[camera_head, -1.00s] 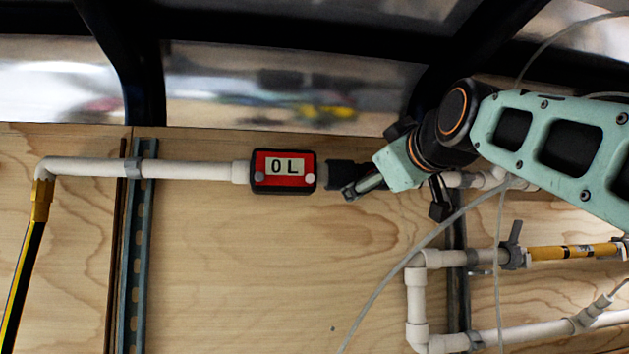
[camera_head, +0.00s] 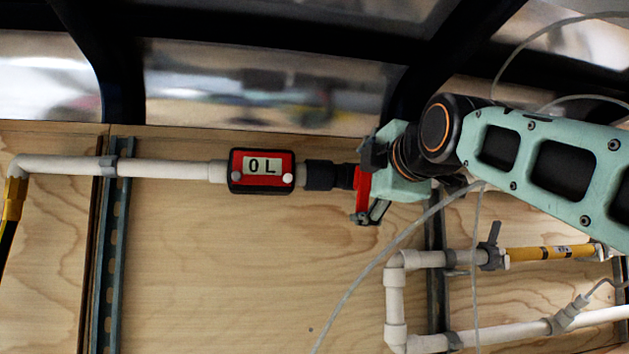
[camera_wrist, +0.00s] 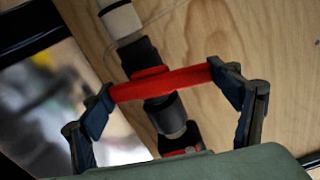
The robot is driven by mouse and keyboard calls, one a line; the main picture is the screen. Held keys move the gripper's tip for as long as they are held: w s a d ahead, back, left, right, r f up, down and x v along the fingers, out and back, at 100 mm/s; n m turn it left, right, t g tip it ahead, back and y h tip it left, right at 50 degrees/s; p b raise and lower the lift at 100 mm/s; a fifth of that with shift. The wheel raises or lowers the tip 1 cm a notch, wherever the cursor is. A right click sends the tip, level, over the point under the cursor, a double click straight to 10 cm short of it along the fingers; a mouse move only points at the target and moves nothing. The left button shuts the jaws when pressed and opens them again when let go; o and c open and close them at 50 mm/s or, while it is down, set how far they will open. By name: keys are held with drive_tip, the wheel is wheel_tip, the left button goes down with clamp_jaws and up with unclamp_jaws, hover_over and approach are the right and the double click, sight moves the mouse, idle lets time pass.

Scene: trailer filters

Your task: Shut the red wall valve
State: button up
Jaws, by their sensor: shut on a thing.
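The red wall valve has a red handle (camera_head: 362,184) on a black body (camera_head: 320,175) in the white pipe line, right of the meter. In the wrist view the handle (camera_wrist: 165,84) lies crosswise over the pipe. My gripper (camera_head: 368,188) is at the valve, with one finger at the handle's upper end and the other at its lower end. The wrist view shows my gripper (camera_wrist: 160,82) with its two fingers against opposite ends of the handle. Part of the valve body and the pipe behind it is hidden by my gripper.
A red and black meter (camera_head: 262,171) reading "0L" sits left of the valve. A white pipe (camera_head: 165,168) runs left from it. Lower right are more white pipes (camera_head: 395,295), a grey valve (camera_head: 491,250) and a thin hose (camera_head: 375,262). The wooden wall between is clear.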

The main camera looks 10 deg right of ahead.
drive_tip(key=shift+d+n, duration=0.15)
drive_tip(key=shift+n, duration=0.65)
drive_tip(key=o, duration=1.7)
drive_tip(key=s, duration=1.2)
drive_tip(key=shift+d, duration=0.2)
